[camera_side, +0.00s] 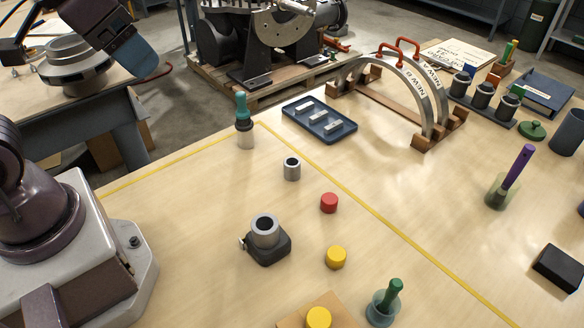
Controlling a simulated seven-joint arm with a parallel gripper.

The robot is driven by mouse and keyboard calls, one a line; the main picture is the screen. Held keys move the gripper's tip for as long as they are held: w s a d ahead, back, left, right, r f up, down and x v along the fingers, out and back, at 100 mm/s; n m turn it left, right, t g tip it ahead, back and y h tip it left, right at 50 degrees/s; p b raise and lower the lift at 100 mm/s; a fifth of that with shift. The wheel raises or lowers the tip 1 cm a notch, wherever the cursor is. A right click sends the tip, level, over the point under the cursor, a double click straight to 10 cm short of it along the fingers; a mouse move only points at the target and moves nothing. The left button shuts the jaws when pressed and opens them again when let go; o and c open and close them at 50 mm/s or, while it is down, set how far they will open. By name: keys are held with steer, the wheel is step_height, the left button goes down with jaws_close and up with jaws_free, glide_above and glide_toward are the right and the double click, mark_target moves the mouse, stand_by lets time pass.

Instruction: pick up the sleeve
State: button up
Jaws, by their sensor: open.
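A small hollow grey metal cylinder (291,172), which looks like the sleeve, stands upright and alone on the wooden table. Its open dark bore faces up. Nearer the camera, a dark square block (268,251) with a small knob on its left side carries a wider grey ring-shaped collar (265,238), also open at the top. I cannot tell whether the collar is a separate part of the block. My gripper's fingers do not show in this view. Nothing touches the small cylinder.
A red cap (329,203) and a yellow cap (336,257) lie right of the block. A teal-topped bottle (243,124) stands behind left, near a blue tray (320,124) of metal parts. A green-handled tool stands in a cup (380,308). Table around the cylinder is clear.

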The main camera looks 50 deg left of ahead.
steer(key=w+d+f+m+g+y, duration=0.4)
steer(key=w+f+m, duration=0.5)
steer(key=w, duration=0.5)
steer(key=m+t+y, duration=0.3)
steer(key=m+y, duration=0.6)
steer(key=m, duration=0.3)
glide_toward(295, 170)
steer(key=shift+s+d+r, duration=0.1)
steer(key=shift+d+r, duration=0.05)
steer(key=shift+d, duration=0.7)
steer(key=shift+a+f, duration=0.2)
steer(key=x, duration=0.7)
steer(key=shift+f, duration=0.1)
steer(key=shift+r+x, duration=0.15)
steer(key=shift+x, duration=1.2)
steer(key=shift+r+x, duration=0.2)
steer(key=shift+x, duration=1.15)
steer(key=shift+a, duration=0.15)
steer(key=c, duration=1.1)
